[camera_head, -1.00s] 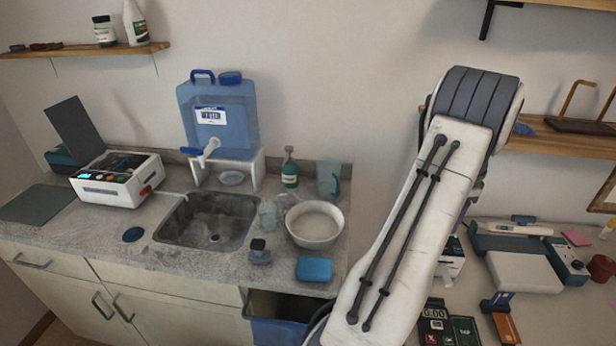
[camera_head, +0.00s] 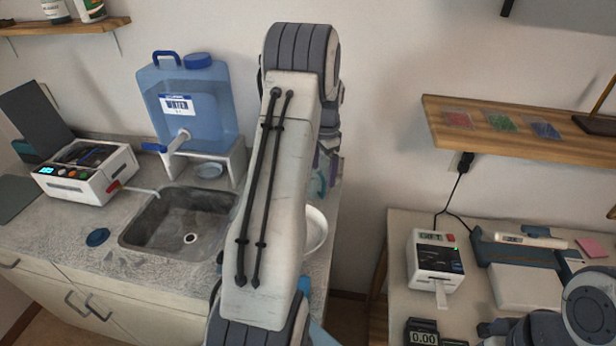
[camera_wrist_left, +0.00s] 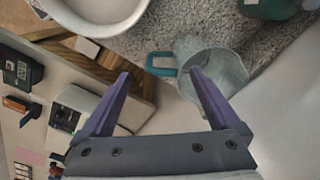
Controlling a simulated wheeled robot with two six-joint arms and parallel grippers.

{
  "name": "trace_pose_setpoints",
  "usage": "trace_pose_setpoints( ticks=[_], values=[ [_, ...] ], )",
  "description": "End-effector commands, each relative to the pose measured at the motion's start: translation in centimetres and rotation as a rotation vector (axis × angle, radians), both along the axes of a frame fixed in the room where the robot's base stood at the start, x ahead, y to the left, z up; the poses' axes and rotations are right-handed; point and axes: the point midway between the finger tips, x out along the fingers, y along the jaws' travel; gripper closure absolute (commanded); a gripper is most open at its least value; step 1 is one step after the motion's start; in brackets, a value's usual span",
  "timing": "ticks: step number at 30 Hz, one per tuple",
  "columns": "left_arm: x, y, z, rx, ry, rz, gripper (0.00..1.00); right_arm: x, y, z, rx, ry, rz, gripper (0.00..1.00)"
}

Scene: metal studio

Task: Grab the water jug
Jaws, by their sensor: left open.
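The water jug (camera_wrist_left: 220,72) is a clear pitcher with a teal handle (camera_wrist_left: 162,64), at the upper right of the left wrist view. My left gripper (camera_wrist_left: 160,76) is open, its purple fingers on either side of the handle in that picture; I cannot tell whether they touch it. In the head view my left arm hides most of the jug, and the teal handle (camera_head: 321,187) shows just right of the arm. A large blue water container (camera_head: 186,100) labelled WATER, with a tap, stands on a white stand behind the sink. My right gripper is not in view.
A white bowl (camera_wrist_left: 98,12) is close to the jug. A dark green object (camera_wrist_left: 268,8) lies at the wrist view's top right. The sink (camera_head: 178,228) is left of my arm. A wooden shelf (camera_head: 490,135) and a device table (camera_head: 400,270) are to the right.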

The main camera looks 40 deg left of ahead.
Motion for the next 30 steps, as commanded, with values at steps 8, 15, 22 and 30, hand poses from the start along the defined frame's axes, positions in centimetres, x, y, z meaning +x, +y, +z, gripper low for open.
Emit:
trace_pose_setpoints(
  ticks=[8, 15, 22, 30],
  values=[
    [-0.2, 0.3, -3.0, -0.001, 0.001, 0.004, 0.05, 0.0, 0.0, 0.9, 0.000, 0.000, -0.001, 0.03],
    [-0.4, 0.5, -5.9, -0.002, 0.005, 0.003, 0.05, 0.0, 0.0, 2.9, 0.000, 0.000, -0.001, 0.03],
    [-0.2, 0.5, -8.2, 0.000, 0.000, 0.002, 0.05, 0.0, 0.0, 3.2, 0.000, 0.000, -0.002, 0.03],
    [-0.2, 0.5, -8.3, 0.001, 0.000, 0.001, 0.35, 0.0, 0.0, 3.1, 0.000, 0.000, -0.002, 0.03]
  ],
)
